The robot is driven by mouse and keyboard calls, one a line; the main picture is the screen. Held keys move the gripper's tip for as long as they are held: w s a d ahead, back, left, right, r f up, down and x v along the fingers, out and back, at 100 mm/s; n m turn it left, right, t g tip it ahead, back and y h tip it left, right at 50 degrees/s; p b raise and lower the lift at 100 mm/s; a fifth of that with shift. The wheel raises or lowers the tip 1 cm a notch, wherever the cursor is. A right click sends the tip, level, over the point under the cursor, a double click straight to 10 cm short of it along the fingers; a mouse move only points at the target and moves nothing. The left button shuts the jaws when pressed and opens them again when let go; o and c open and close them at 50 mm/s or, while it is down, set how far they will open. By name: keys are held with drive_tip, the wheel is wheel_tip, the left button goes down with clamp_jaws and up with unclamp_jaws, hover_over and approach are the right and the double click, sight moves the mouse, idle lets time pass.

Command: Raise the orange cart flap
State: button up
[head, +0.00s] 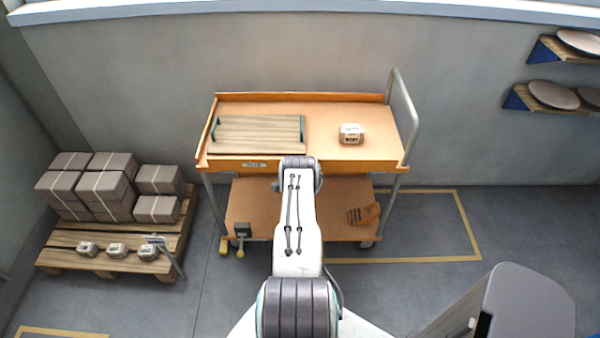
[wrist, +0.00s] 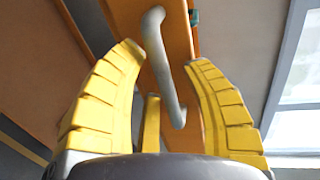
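The cart (head: 290,120) has an orange top, and its narrow orange front strip (head: 350,166) with a white label faces me; I take this strip to be the flap. In the wrist view an orange panel (wrist: 180,30) crosses the picture with a grey bar handle (wrist: 166,70) on it. My gripper (wrist: 165,58) is open, its yellow fingers spread on either side of the handle. I see gaps between the handle and both fingers. In the head view my own arm hides the gripper and the handle.
On the cart top are a slatted wooden board (head: 257,131) with green ends and a small labelled box (head: 351,134). A brown glove-like item (head: 363,214) lies on the lower shelf (head: 255,205). A pallet (head: 110,262) with boxes stands left. Wall shelves hold plates (head: 553,95) at right.

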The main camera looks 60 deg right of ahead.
idle(0.3)
drive_tip(key=shift+v, duration=5.95)
